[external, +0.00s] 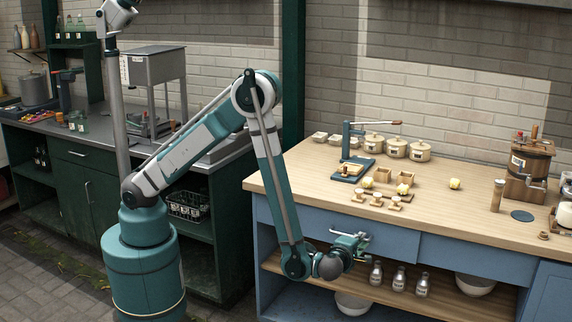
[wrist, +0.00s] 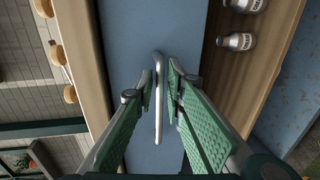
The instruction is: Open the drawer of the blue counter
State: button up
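The blue counter (external: 525,262) has a wooden top and a row of blue fronts below it. The drawer front (external: 395,241) behind my gripper looks flush with the counter, so the drawer appears shut. My gripper (external: 362,237) is at this front, just below the tabletop edge. In the wrist view, the drawer's slim metal handle (wrist: 158,100) lies between my two green fingers (wrist: 160,78). The fingers stand on either side of it, with a narrow gap on the right side. Contact with the handle cannot be made out clearly.
Below the drawer is an open wooden shelf (external: 445,291) with several small bottles (external: 400,278) and a white bowl (external: 475,284). The tabletop holds jars, wooden pieces and a churn (external: 529,165). A dark green counter (external: 85,190) stands to the left. Floor in front of the counter is mostly out of view.

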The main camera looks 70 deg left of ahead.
jog(key=shift+w+a+f, duration=0.15)
jog(key=shift+w+a, duration=0.35)
jog(key=shift+c, duration=0.6)
grip_shut()
jog(key=shift+s+d, duration=0.1)
jog(key=shift+s, duration=0.05)
jog(key=f+v, duration=0.3)
jog(key=v, duration=1.2)
jog(key=s+d+f+v, duration=0.1)
jog(key=f+v, duration=0.2)
jog(key=v, duration=1.3)
jog(key=shift+f, duration=0.25)
jog(key=shift+s+d, duration=0.1)
jog(key=shift+d, duration=0.05)
